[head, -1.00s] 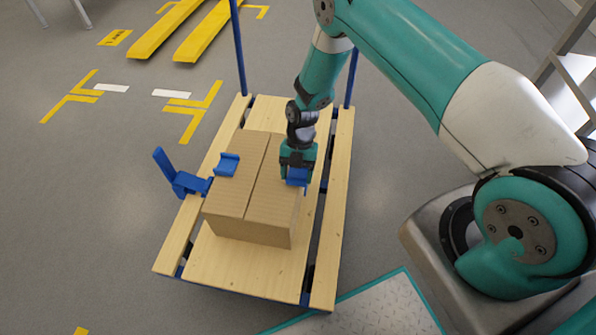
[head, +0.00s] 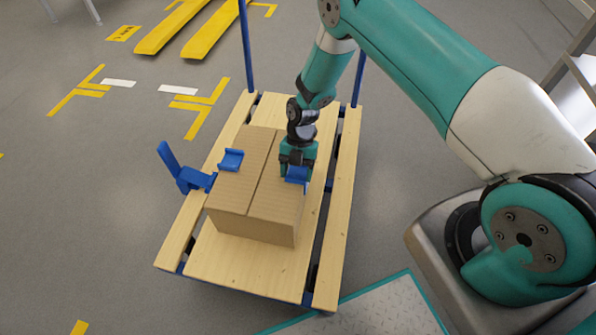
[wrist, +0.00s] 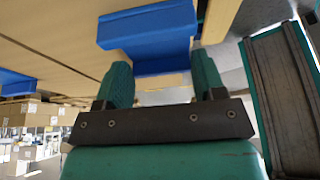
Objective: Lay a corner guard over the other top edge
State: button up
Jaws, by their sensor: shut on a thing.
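A closed brown cardboard box (head: 240,194) sits on a slatted wooden cart deck (head: 240,270). One blue corner guard (head: 231,159) lies over its left top edge. My gripper (head: 297,171) points down at the right top edge, shut on a second blue corner guard (head: 297,175). That guard is at this edge; I cannot tell whether it rests fully on the cardboard. In the wrist view the held guard (wrist: 148,32) is in front of the two teal fingers (wrist: 162,80), its lower part between their tips.
A blue bracket (head: 182,173) stands at the cart's left side, and blue posts (head: 246,50) rise at its far end. Yellow forks (head: 165,30) lie on the floor beyond. A metal plate (head: 375,310) is at the front right. The floor to the left is mostly clear.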

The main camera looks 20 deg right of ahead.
jog(key=o, duration=1)
jog(key=p+v, duration=0.2)
jog(key=v, duration=1.5)
jog(key=shift+w+r, duration=0.15)
jog(key=shift+r, duration=0.1)
